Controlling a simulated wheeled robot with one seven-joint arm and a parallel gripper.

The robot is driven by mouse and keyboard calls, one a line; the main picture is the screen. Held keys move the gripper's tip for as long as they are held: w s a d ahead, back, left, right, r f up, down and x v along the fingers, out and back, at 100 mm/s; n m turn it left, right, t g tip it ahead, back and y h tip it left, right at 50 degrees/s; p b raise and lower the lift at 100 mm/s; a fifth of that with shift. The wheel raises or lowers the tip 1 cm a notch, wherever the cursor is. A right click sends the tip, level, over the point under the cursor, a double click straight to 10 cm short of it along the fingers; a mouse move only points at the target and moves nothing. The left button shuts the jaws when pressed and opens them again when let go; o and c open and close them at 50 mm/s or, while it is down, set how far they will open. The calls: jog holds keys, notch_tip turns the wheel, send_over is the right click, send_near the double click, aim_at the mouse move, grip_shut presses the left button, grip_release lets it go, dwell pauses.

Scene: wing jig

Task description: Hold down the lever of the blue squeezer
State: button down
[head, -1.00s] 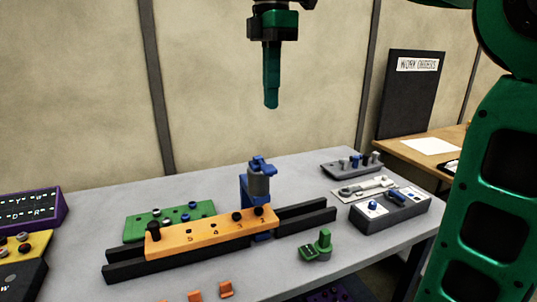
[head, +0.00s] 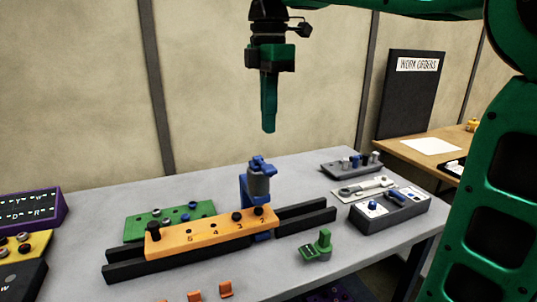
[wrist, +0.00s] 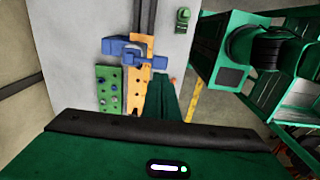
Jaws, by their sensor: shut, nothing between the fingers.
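The blue squeezer (head: 247,190) stands upright behind the orange numbered bar, at the middle of the grey table. It has a grey cylinder in its middle and a blue lever (head: 262,163) on top. My gripper (head: 269,130) points straight down in the air above the squeezer, clear of it, with its green fingers shut and empty. In the wrist view the squeezer (wrist: 113,46) shows beyond the fingers (wrist: 175,103), to their left. The part of the squeezer behind the orange bar is hidden in the head view.
The orange bar (head: 200,235) lies on black rails (head: 305,222). A green plate with knobs (head: 140,226) lies behind it. A green block (head: 318,247) stands in front right. A grey box (head: 395,217) and a tray of pegs (head: 340,168) are at the right. The air around my gripper is clear.

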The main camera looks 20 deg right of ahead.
aim_at(269, 167)
jog(key=shift+f, duration=4.2)
